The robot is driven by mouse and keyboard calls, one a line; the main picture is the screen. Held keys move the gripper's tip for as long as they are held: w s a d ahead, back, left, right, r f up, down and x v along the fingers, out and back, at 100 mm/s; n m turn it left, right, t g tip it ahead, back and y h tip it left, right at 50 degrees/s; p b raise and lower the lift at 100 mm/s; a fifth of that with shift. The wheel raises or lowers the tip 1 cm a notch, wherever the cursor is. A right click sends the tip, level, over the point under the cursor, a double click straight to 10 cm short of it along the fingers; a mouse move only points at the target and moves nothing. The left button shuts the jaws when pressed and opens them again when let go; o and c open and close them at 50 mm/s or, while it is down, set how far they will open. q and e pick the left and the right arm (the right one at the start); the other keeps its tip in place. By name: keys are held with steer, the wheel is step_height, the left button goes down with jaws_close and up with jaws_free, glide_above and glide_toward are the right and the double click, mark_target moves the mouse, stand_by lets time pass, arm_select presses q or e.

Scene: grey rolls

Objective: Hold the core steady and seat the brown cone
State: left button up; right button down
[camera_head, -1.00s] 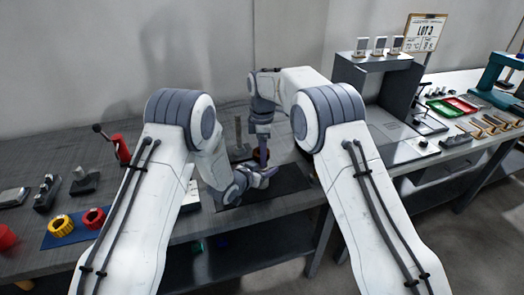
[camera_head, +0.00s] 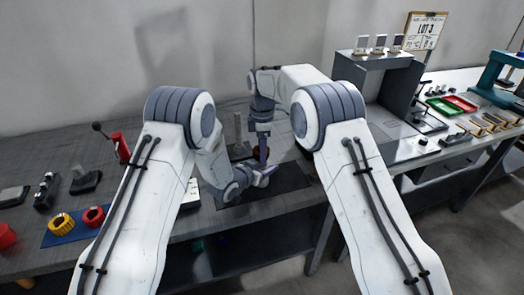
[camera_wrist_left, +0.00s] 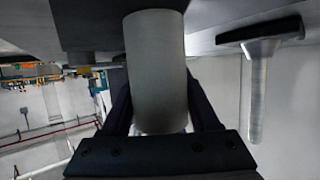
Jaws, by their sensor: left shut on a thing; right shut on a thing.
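The core, a plain grey cylinder (camera_wrist_left: 158,75), stands between the two dark fingers of my left gripper (camera_wrist_left: 160,115) in the left wrist view. My left gripper is shut on it. In the head view my left gripper (camera_head: 266,174) is low over the dark mat, and the core cannot be made out there. My right gripper (camera_head: 263,152) points down just above and beside the left one. It is shut on the brown cone (camera_head: 257,155), which shows only as a small reddish-brown patch by the fingers. Whether the cone touches the core is hidden.
A dark mat (camera_head: 288,182) lies under the grippers. Close behind stands a grey post on a base (camera_head: 238,130); it also shows in the left wrist view (camera_wrist_left: 257,90). A grey frame (camera_head: 375,85) stands right.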

stand_by(0.4)
steer(key=shift+f, duration=0.85)
jaws_free()
steer(key=shift+f, duration=0.15)
steer(key=shift+s, duration=0.1)
